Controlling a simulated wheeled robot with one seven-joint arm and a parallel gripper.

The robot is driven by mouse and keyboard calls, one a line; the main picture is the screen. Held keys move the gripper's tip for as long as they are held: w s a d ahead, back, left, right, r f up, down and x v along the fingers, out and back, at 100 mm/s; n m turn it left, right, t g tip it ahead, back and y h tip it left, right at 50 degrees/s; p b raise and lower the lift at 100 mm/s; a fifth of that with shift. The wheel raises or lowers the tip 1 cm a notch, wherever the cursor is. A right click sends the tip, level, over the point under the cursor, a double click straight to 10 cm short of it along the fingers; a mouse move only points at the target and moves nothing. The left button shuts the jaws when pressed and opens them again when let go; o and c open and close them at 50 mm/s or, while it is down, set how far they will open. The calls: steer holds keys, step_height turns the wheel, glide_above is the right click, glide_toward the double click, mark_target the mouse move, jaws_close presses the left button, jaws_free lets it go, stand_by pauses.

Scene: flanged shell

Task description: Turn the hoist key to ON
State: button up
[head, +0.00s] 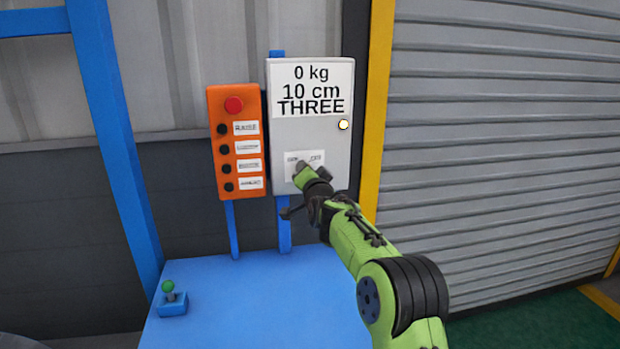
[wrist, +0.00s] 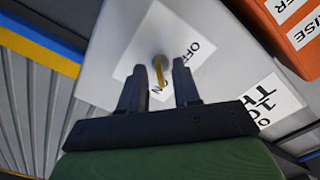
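The grey control box (head: 280,150) stands on a blue post, with a white key plate (head: 293,157) low on its front. The brass-coloured hoist key (wrist: 159,70) stands out from this plate in the wrist view, with OFF to its right and a partly hidden label ending in N below it. I cannot tell for sure which label the key points to. My gripper (wrist: 159,80) is open, its two dark fingers on either side of the key with visible gaps. In the head view my gripper (head: 306,176) covers the key.
An orange button panel (head: 229,170) with a red button stands close to the left of the box. The box display reads 0 kg, 10 cm, THREE, above a pale lamp (head: 343,125). A green-knobbed joystick (head: 170,297) sits on the blue table (head: 240,310). A shutter is at right.

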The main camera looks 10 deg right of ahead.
steer(key=s+b, duration=0.2)
steer(key=s, duration=1.3)
steer(key=shift+s, duration=0.3)
steer(key=s+f+n+g+p, duration=0.2)
steer(key=s+n+g+p, duration=0.2)
steer(key=s, duration=1.5)
steer(key=s+f+n+g+p, duration=0.2)
steer(key=s+n+g+p, duration=0.3)
steer(key=s, duration=1.4)
steer(key=g+p, duration=0.1)
steer(key=g, duration=0.2)
